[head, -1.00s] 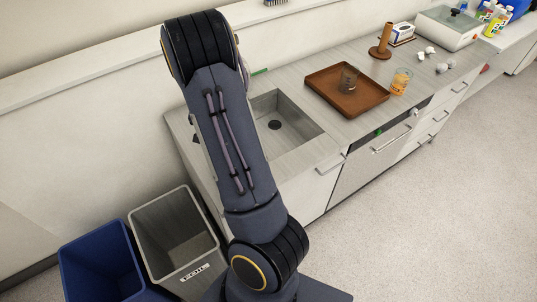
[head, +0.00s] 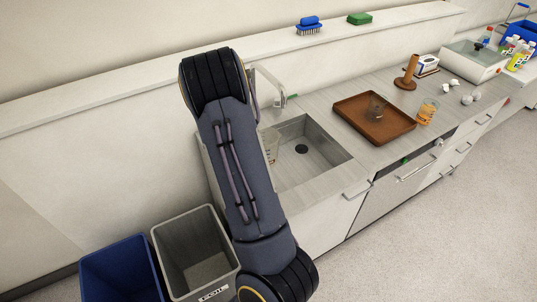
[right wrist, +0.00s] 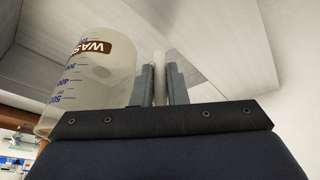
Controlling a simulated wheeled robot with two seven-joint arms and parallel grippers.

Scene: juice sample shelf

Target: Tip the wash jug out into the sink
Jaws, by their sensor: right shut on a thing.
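The wash jug (head: 271,145) is a clear beaker-like vessel, partly hidden by my arm at the left side of the sink (head: 325,158) in the head view. In the right wrist view the jug (right wrist: 95,75) shows a brown "WAS…" label and blue volume marks. My right gripper (right wrist: 160,85) is shut on a pale upright bar beside the jug, which looks like its handle. The gripper itself is hidden behind the arm in the head view. The jug's contents and exact tilt cannot be told. My left gripper is not in view.
A tap (head: 268,85) stands behind the sink. A grey bin (head: 190,250) and blue bin (head: 120,270) stand at lower left. A brush (head: 310,26) lies on the ledge.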

